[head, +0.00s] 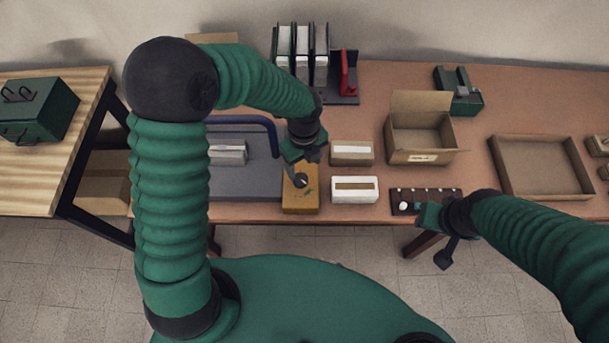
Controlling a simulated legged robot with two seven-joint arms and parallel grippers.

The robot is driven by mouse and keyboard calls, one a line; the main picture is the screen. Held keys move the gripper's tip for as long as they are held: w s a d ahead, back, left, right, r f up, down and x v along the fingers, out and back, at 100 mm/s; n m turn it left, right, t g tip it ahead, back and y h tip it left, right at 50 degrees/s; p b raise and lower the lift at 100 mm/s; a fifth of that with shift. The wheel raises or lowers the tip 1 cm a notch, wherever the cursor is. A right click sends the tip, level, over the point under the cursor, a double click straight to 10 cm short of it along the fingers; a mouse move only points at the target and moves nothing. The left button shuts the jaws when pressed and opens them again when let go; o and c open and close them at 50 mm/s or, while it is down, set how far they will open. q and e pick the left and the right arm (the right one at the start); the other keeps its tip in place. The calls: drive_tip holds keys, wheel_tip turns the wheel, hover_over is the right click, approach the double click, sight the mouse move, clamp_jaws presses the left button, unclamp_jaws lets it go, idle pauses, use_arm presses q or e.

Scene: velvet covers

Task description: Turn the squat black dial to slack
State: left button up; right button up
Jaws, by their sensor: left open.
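The squat black dial (301,181) sits on top of a mustard-yellow box (300,203) near the front edge of the table. A small dark mark shows on the box beside it; I cannot read any setting. My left gripper (305,160) is open just above and behind the dial, pointing down. Its fingers hide the back part of the box, and I cannot tell whether they touch the dial. My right gripper (424,216) is at the front edge, by a dark board (434,193) with several small pale knobs; its fingers are too small to judge.
White (356,197) and tan (351,159) boxes stand right of the dial box. An open carton (421,154), a shallow tray (540,188), and a binder rack (348,99) with a red end stand farther off.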

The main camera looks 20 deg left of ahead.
sight(301, 178)
use_arm(q)
drive_tip(key=f, duration=0.2)
drive_tip(key=a+f, duration=0.1)
drive_tip(key=f, duration=0.2)
drive_tip(key=a+f, duration=0.1)
drive_tip(key=f, duration=0.2)
drive_tip(key=shift+w+f, duration=0.25)
drive_tip(key=shift+w, duration=0.15)
drive_tip(key=shift+s+a+f, duration=0.1)
drive_tip(key=shift+a+f, duration=0.05)
drive_tip(key=shift+f, duration=0.15)
drive_tip(key=shift+s+f, duration=0.1)
drive_tip(key=shift+d, duration=0.75)
drive_tip(key=shift+c, duration=0.7)
drive_tip(key=shift+d, duration=0.1)
drive_tip(key=shift+c, duration=1.1)
drive_tip(key=shift+a, duration=0.5)
drive_tip(key=c, duration=0.9)
drive_tip(key=shift+d, duration=0.1)
drive_tip(key=shift+c, duration=0.7)
use_arm(e)
drive_tip(key=shift+w+a, duration=0.35)
drive_tip(key=shift+a, duration=0.3)
drive_tip(key=shift+d, duration=0.1)
